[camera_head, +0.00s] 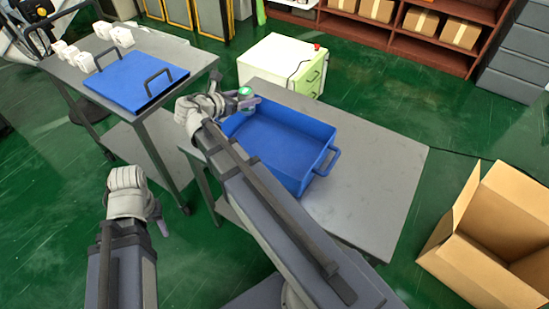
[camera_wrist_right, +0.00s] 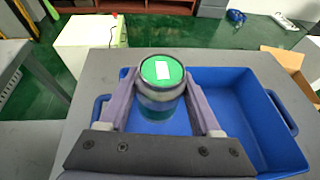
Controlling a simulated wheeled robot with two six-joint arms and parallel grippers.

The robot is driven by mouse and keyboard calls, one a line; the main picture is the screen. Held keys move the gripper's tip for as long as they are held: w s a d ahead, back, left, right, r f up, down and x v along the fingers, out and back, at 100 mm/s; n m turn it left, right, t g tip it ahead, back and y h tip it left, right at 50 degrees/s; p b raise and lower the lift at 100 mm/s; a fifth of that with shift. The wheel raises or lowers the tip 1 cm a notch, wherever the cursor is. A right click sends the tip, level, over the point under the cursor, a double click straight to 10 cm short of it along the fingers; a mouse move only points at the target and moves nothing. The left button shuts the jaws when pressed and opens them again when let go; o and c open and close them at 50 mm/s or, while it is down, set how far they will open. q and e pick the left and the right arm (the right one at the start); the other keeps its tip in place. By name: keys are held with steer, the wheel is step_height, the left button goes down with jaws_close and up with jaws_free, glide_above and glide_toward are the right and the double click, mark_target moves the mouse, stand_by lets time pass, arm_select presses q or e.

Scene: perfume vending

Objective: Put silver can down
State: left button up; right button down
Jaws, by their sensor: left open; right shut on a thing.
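The silver can (camera_wrist_right: 162,100) has a green top with a white label. My right gripper (camera_wrist_right: 163,105) is shut on it, one finger on each side. The can is upright over the left part of a blue tray (camera_wrist_right: 235,112); I cannot tell whether it touches the tray floor. In the head view the can's green top (camera_head: 245,92) shows beside my right gripper (camera_head: 236,103), at the far left end of the tray (camera_head: 290,140). My left gripper (camera_head: 162,222) is open and empty, low at the left, over the floor.
The tray stands on a grey table (camera_head: 385,190) with bare room on its right. A second grey table (camera_head: 185,60) at the left holds a blue tray (camera_head: 125,82) and white items (camera_head: 115,35). An open cardboard box (camera_head: 490,240) is on the floor at the right.

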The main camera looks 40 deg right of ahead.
mark_target(246, 115)
steer(key=shift+s+d+f, duration=0.3)
steer(key=shift+d, duration=0.25)
step_height(246, 115, down, 6)
steer(key=b, duration=0.6)
steer(key=shift+f, duration=0.1)
steer(key=shift+f+b, duration=0.1)
steer(key=shift+b, duration=0.2)
step_height(246, 115, down, 4)
steer(key=b, duration=0.3)
steer(key=shift+b, duration=0.35)
steer(key=shift+r, duration=0.25)
